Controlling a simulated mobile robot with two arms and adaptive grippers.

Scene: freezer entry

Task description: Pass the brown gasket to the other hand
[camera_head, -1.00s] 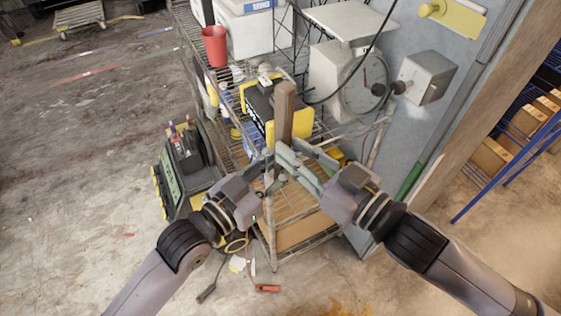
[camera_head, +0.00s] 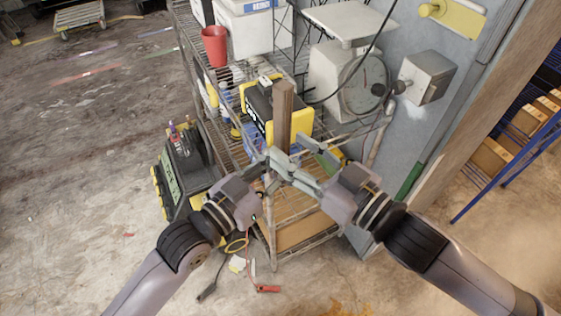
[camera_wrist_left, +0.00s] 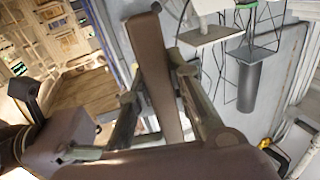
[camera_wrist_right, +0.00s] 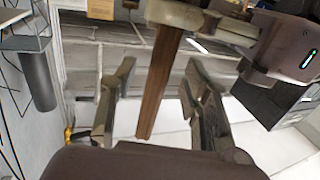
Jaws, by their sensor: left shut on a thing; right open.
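The brown gasket, a long straight bar (camera_head: 284,112), stands roughly upright between my two grippers in the head view. My left gripper (camera_head: 273,163) is shut on its lower part. The left wrist view shows the gasket (camera_wrist_left: 155,65) rising between the left fingers (camera_wrist_left: 160,100). My right gripper (camera_head: 308,166) is open close beside the left one. In the right wrist view the gasket (camera_wrist_right: 160,85) shows between the spread right fingers (camera_wrist_right: 153,110), with gaps on both sides. In the head view the fingers overlap and hide the gasket's lower end.
A wire shelf rack (camera_head: 300,205) stands right behind the grippers, with a yellow-and-black case (camera_head: 272,108), a red cup (camera_head: 214,46) and a dial scale (camera_head: 352,80). A dark green-fronted machine (camera_head: 183,165) stands at its left. Open concrete floor (camera_head: 75,180) lies further left.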

